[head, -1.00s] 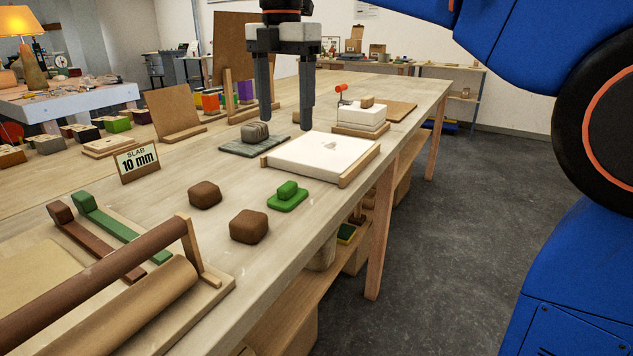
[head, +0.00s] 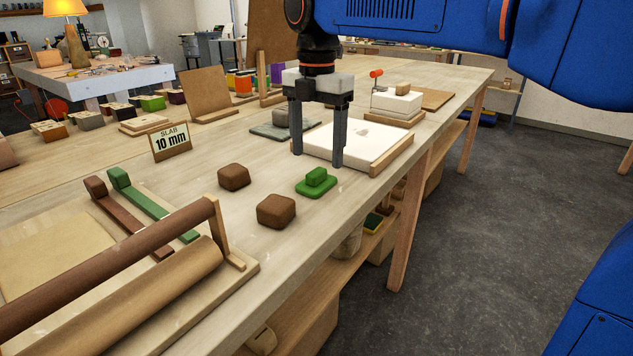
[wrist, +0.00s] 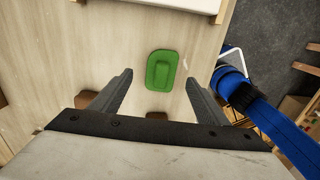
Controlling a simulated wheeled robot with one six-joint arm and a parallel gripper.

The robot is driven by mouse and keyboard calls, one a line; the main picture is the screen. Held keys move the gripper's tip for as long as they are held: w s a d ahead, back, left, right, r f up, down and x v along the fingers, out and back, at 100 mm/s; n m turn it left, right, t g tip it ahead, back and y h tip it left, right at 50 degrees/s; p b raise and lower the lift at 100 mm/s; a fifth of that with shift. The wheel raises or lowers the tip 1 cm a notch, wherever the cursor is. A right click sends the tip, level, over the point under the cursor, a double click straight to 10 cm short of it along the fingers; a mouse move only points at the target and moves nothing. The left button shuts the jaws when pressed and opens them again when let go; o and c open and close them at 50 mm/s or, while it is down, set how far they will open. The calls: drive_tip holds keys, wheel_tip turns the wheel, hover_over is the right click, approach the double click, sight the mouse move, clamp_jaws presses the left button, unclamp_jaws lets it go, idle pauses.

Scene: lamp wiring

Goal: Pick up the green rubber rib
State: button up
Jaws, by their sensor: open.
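The green rubber rib (head: 316,183) lies on the wooden table near its right edge, a flat base with a raised block on top. In the wrist view the rib (wrist: 161,70) lies beyond the fingertips and between their lines, nothing held. My gripper (head: 317,160) is open and empty, fingers pointing down. In the head view its fingers overlap the near side of the white slab, above and behind the rib. The wrist view also shows both fingers of the gripper (wrist: 160,85) spread apart.
Two brown lumps (head: 234,177) (head: 276,211) sit left of and nearer than the rib. A white slab in a wooden frame (head: 355,140) lies behind it. A roller (head: 110,265) and a "SLAB 10 mm" sign (head: 171,141) stand to the left. Bare table surrounds the rib.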

sight(316, 171)
drive_tip(key=shift+s+f, duration=0.2)
drive_tip(key=shift+f, duration=1.2)
drive_tip(key=shift+s+f, duration=0.2)
drive_tip(key=shift+f, duration=1.2)
drive_tip(key=shift+c, duration=0.4)
drive_tip(key=c, duration=1.2)
drive_tip(key=shift+o, duration=0.2)
drive_tip(key=shift+r, duration=0.15)
wheel_tip(316, 171, up, 10)
drive_tip(key=shift+f, duration=0.1)
drive_tip(key=o, duration=0.3)
drive_tip(key=shift+c, duration=0.5)
